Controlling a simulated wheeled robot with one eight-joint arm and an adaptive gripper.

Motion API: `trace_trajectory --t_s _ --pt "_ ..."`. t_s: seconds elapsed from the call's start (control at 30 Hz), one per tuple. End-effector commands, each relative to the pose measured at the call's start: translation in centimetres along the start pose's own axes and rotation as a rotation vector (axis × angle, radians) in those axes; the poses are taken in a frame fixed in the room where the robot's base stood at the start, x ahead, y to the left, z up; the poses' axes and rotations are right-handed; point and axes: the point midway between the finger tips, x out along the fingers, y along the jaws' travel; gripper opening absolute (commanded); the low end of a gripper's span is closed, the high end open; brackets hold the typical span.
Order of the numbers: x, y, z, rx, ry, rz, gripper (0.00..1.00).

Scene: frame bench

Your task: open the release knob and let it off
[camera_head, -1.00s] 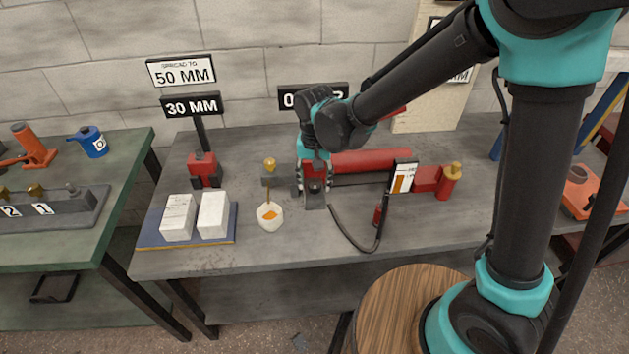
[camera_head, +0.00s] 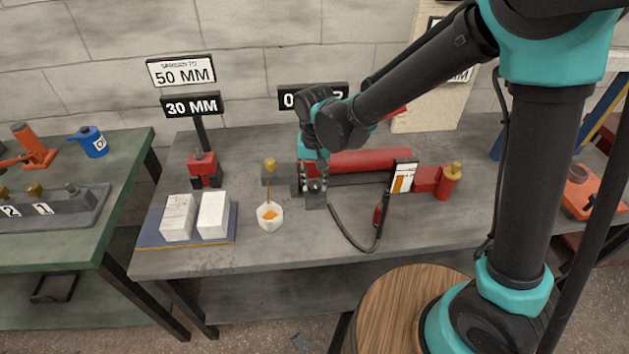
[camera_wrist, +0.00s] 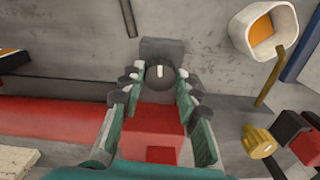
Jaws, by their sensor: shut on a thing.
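The release knob, a dark round knob with a white line on its face (camera_wrist: 160,72), sits on a grey and red block (camera_wrist: 152,125) at the end of a long red cylinder (camera_head: 365,161). My gripper (camera_head: 314,184) reaches down over this end of the cylinder. In the wrist view my gripper (camera_wrist: 159,82) has its fingers on both sides of the knob, shut on it. The white line points nearly straight up in the wrist view. In the head view the fingers hide part of the knob and block.
A white cup with orange contents (camera_head: 269,217) and a brass-topped lever (camera_head: 270,165) stand left of my gripper. Two white blocks (camera_head: 213,214) lie on a blue plate. A black hose (camera_head: 343,235) curves to the right, near a gauge card (camera_head: 403,178). The bench front is clear.

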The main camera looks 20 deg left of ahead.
Motion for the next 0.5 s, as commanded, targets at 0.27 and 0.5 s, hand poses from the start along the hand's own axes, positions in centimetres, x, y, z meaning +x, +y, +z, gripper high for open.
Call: trace_trajectory --t_s 0.27,0.5 --pt "-0.02 -0.02 -0.01 -0.223 0.0 0.0 0.03" --pt "-0.02 -0.03 -0.02 -0.452 0.0 0.0 0.03"
